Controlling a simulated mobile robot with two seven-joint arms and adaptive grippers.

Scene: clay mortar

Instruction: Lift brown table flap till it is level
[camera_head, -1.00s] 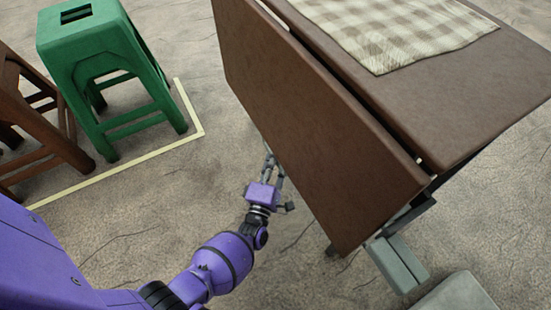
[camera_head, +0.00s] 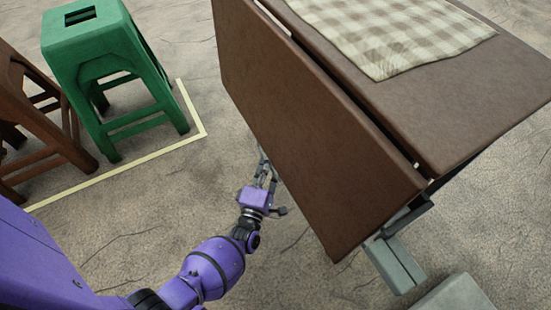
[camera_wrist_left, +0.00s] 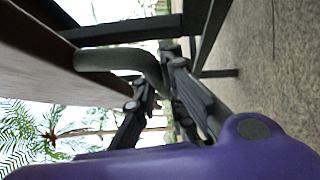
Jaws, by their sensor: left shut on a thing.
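The brown table flap (camera_head: 310,130) hangs steeply down along the left side of the brown table top (camera_head: 480,110), with a narrow gap between them. It is tilted outward and not level. My left gripper (camera_head: 265,172) is at the flap's lower left edge, and its fingertips are partly hidden by the flap. In the left wrist view my left gripper (camera_wrist_left: 160,95) is shut on a dark curved bar (camera_wrist_left: 110,60) beneath the brown panel (camera_wrist_left: 40,60). How the bar joins the flap is hard to tell. My right gripper is not in view.
A checked cloth (camera_head: 390,35) lies on the table top. A green stool (camera_head: 95,50) and a brown stool (camera_head: 40,130) stand at left, by a pale floor line (camera_head: 120,170). A grey leg or bar (camera_head: 398,262) shows beneath the table.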

